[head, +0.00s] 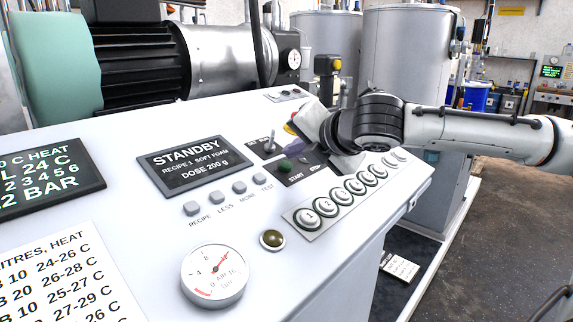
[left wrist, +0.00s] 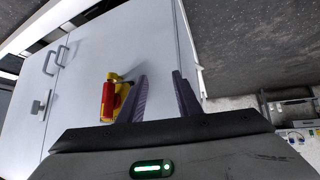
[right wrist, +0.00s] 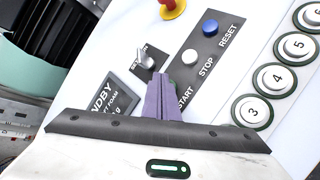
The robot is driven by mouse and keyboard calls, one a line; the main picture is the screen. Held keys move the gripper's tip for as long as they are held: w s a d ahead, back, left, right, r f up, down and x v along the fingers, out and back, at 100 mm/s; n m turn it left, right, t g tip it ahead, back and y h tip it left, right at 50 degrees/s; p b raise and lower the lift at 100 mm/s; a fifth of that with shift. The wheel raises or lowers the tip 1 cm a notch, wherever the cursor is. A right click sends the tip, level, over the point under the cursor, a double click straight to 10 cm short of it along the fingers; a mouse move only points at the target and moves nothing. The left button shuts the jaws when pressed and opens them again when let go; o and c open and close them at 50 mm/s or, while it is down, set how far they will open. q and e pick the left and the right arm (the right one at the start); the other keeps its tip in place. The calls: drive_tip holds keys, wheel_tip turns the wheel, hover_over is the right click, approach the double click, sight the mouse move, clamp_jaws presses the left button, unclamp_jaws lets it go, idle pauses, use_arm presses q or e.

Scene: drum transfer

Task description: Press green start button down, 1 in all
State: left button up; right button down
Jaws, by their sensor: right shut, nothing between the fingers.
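The green start button (head: 285,166) sits on a dark plate on the sloped white panel, above the word START. My right gripper (head: 291,129) is over the panel, just beyond the button in the head view, with its purple fingers partly hidden by the gripper body. In the right wrist view the right gripper (right wrist: 162,82) is shut and empty. Its fingers cover most of the green button beside the START label; contact cannot be told. My left gripper (left wrist: 160,95) shows only in the left wrist view, fingers apart and empty, facing a white cabinet.
A white stop button (right wrist: 190,56), a blue reset button (right wrist: 210,27) and a red knob (right wrist: 172,8) are close by. A selector switch (right wrist: 144,60) stands beside the fingers. Several numbered buttons (head: 355,186) line the panel edge. The display (head: 190,162) reads STANDBY.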

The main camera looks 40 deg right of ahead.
drive_tip(key=shift+f, duration=0.2)
idle(0.6)
drive_tip(key=shift+w+f, duration=0.1)
drive_tip(key=shift+f, duration=0.1)
drive_tip(key=shift+w+f, duration=0.15)
drive_tip(key=shift+f, duration=0.35)
idle(0.7)
drive_tip(key=shift+r, duration=0.1)
drive_tip(key=shift+s+r+p, duration=0.25)
drive_tip(key=shift+r+p, duration=0.6)
drive_tip(key=shift+p, duration=0.35)
drive_tip(key=shift+f, duration=0.1)
